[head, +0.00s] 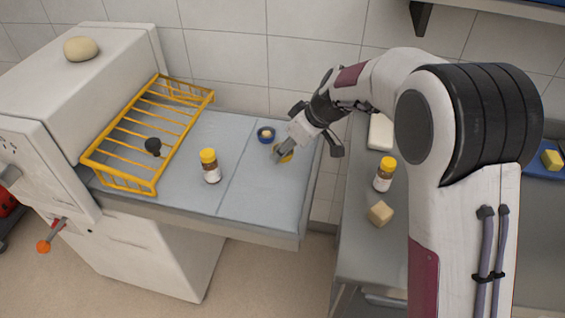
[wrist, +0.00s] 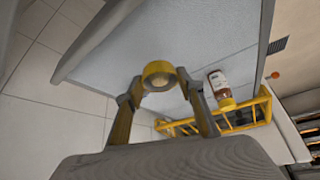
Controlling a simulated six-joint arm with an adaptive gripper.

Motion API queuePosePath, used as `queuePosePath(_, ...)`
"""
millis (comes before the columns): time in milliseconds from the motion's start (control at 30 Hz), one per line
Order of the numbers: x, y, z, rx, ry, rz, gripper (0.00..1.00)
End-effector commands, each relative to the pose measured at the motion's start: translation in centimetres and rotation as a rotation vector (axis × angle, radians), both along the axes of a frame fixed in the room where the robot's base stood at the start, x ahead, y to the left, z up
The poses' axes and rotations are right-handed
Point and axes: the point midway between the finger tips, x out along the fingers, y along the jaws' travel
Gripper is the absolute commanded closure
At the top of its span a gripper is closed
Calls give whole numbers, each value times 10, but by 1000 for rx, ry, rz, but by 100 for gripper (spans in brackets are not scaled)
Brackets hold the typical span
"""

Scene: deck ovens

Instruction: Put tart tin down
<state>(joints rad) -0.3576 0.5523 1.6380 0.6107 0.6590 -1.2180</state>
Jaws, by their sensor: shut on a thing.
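My gripper (head: 283,152) is over the right part of the grey-blue oven-side shelf (head: 261,204). It is shut on a yellow round tart tin (wrist: 160,72), whose fingers grip its sides in the wrist view (wrist: 162,92). Something pale shows inside the tin. In the head view the tin (head: 287,157) is partly hidden by the fingers. I cannot tell whether it touches the shelf.
A yellow wire rack (head: 150,130) lies on the shelf's left, with a dark knob-like thing (head: 153,146) at it. A yellow-capped jar (head: 211,168) stands mid-shelf. The front right of the shelf is clear. Another jar (head: 385,175) and a pale block (head: 380,213) stand on the right counter.

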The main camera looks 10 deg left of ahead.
Motion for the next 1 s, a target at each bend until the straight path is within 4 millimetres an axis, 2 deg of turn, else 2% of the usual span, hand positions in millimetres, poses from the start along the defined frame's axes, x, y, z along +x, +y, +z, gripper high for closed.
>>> queuePosePath(100, -1, 0, -14, -1, 2, 0, 83)
queuePosePath(200, 0, 0, -19, 0, 0, 0, 83)
queuePosePath(633, 0, 0, -24, -1, 0, 0, 83)
queuePosePath(1000, 0, 0, -57, -1, 0, 0, 83)
